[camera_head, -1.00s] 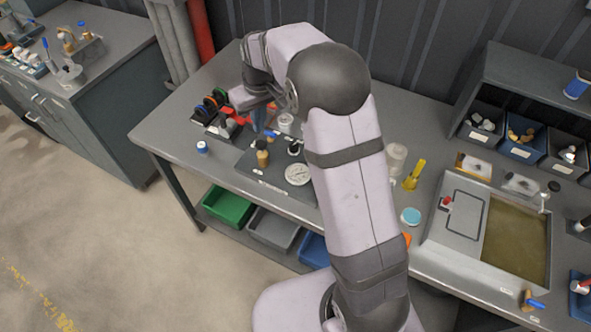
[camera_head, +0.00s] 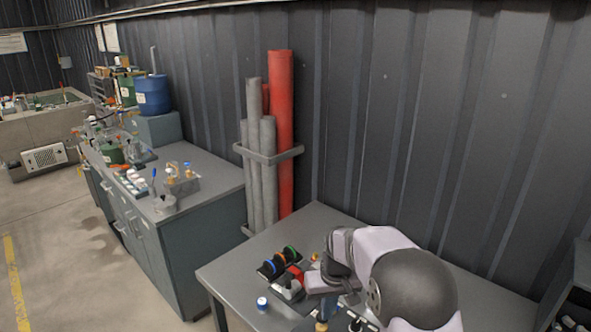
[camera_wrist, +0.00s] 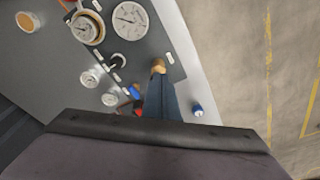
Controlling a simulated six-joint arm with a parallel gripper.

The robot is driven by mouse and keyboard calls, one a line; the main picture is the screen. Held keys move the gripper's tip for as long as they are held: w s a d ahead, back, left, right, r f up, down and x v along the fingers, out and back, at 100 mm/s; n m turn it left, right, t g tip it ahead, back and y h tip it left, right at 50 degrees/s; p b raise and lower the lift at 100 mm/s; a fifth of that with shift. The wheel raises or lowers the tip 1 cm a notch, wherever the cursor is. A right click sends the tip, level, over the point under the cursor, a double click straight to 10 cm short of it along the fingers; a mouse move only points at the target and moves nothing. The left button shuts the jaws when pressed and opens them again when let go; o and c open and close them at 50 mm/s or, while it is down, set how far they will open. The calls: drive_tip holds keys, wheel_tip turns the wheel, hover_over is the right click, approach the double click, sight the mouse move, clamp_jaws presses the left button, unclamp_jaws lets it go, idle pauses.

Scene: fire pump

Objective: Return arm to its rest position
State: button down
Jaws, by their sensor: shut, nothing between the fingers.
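My arm reaches in from the lower right of the head view, bent over the grey workbench (camera_head: 300,238). In the wrist view my gripper (camera_wrist: 157,88) shows as narrow blue-grey fingers, shut and empty, over the dark gauge panel (camera_wrist: 172,42). Its tip appears close to a tan wooden-topped piece (camera_wrist: 158,66); I cannot tell whether they touch. Most of the panel is outside the head view.
Dial gauges (camera_wrist: 130,20) lie on the panel. Grey and red pipes (camera_head: 281,140) stand behind the bench. Another cabinet (camera_head: 195,230) is at left.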

drive_tip(key=s+d+f+b, duration=0.1)
drive_tip(key=s+d, duration=0.1)
drive_tip(key=s, duration=1.1)
drive_tip(key=s+d+f+m+g+b, duration=0.1)
drive_tip(key=s+d+b, duration=0.1)
drive_tip(key=s, duration=1.1)
drive_tip(key=shift+d+f+m+g, duration=0.15)
drive_tip(key=shift+d+m+g, duration=0.15)
drive_tip(key=shift+d, duration=0.1)
idle(2.0)
wheel_tip(320, 180, down, 15)
drive_tip(key=b, duration=1.5)
drive_tip(key=shift+r, duration=0.2)
